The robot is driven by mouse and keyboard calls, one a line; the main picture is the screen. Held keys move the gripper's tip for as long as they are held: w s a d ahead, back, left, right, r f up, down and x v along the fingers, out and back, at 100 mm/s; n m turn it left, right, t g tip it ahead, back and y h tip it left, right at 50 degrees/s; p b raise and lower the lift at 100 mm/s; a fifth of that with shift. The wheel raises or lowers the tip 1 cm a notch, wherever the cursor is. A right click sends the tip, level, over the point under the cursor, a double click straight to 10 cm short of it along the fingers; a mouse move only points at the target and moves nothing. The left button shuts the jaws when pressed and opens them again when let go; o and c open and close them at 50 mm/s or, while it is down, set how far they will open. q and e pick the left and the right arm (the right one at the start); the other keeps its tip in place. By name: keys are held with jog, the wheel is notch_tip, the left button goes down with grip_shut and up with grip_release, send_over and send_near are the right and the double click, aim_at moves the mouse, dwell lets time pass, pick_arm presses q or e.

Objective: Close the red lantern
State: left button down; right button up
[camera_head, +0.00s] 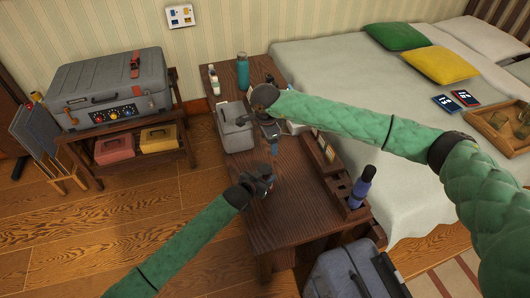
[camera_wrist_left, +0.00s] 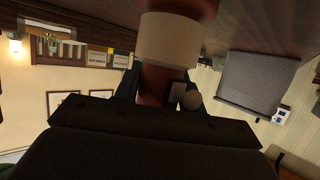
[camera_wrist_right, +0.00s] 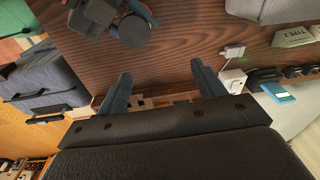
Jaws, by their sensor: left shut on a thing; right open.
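The red lantern shows in the left wrist view as a reddish-brown body (camera_wrist_left: 160,78) with a wide cream band (camera_wrist_left: 170,38) and a small round knob at its side. The view is upside down, and the tabletop is at its top edge. My left gripper (camera_head: 262,178) is shut on this body, low over the front of the table. In the head view the lantern is mostly hidden by that gripper. Whether it is open or closed I cannot tell. My right gripper (camera_wrist_right: 162,88) is open, with nothing between its fingers, farther back over the table.
The dark wooden table (camera_head: 285,215) holds a grey box (camera_head: 237,138), a teal bottle (camera_head: 243,70) and a wooden organizer (camera_head: 328,160) with a dark blue bottle. A white adapter (camera_wrist_right: 232,82) lies near my right gripper. The bed (camera_head: 360,90) borders the table's right side.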

aim_at(265, 169)
jog(key=s+n, duration=0.1)
jog(key=n, duration=0.1)
jog(key=s+f+n, duration=0.1)
jog(key=n, duration=0.1)
jog(key=s+f+n+g, duration=0.1)
jog(key=n, duration=0.1)
jog(key=shift+s+a+n, duration=0.1)
jog(key=shift+a+n, duration=0.1)
jog(key=shift+n, duration=0.2)
jog(key=n, duration=0.2)
jog(key=shift+s+a+n+y, duration=0.25)
jog(key=shift+n+y, duration=0.05)
jog(key=n, duration=0.3)
jog(key=shift+a, duration=0.2)
jog(key=shift+f, duration=0.15)
jog(key=shift+f, duration=3.9)
